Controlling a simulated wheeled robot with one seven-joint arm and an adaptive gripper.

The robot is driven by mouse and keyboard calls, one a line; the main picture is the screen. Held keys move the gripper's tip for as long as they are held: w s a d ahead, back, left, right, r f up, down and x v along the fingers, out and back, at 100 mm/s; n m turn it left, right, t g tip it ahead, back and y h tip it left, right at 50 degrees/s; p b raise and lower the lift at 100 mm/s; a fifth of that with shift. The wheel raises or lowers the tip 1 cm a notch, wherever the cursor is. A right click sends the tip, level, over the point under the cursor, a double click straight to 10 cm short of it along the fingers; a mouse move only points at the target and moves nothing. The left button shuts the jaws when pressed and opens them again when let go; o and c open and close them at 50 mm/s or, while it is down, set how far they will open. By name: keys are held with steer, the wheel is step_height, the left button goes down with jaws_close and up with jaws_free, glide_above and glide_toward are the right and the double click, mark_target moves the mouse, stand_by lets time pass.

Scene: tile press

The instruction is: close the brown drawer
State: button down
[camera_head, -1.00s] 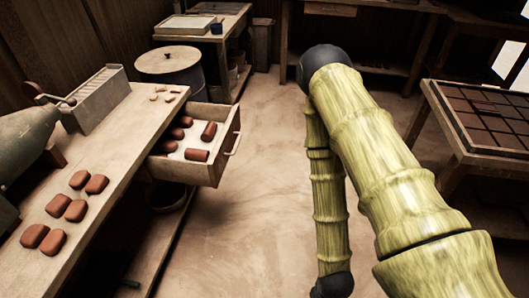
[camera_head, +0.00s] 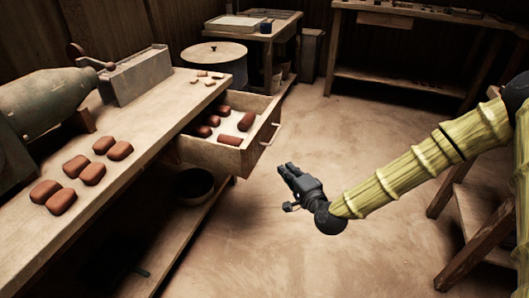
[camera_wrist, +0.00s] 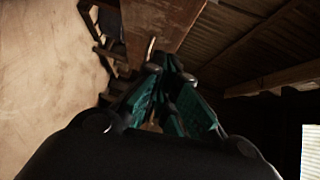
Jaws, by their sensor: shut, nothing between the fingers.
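The brown drawer (camera_head: 214,155) stands pulled out from under the long wooden bench, with several reddish-brown clay pieces (camera_head: 245,122) lying inside. A pale handle (camera_head: 271,134) is on its front face. My gripper (camera_head: 286,169) is in front of the drawer, to the right of the handle and apart from it. It is shut and empty. In the wrist view my gripper's dark green fingers (camera_wrist: 168,75) point towards a brown wooden panel (camera_wrist: 160,22) with a pale bar, which looks like the drawer front and handle.
The bench (camera_head: 150,108) carries several clay blocks (camera_head: 92,173) and a grey-green machine (camera_head: 45,105). A dark bowl (camera_head: 194,184) sits on the shelf below. A round-lidded drum (camera_head: 215,52) stands behind the drawer. The floor in front of the drawer is clear.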

step_height(320, 180, up, 2)
steer(key=w+t, duration=0.1)
steer(key=w, duration=0.1)
steer(key=b, duration=0.2)
glide_toward(258, 132)
steer(key=w, duration=0.3)
steer(key=shift+w+a+f+m, duration=0.1)
steer(key=shift+w+a+m, duration=0.1)
steer(key=shift+a, duration=0.3)
steer(key=shift+w+a+m, duration=0.2)
steer(key=shift+a, duration=0.35)
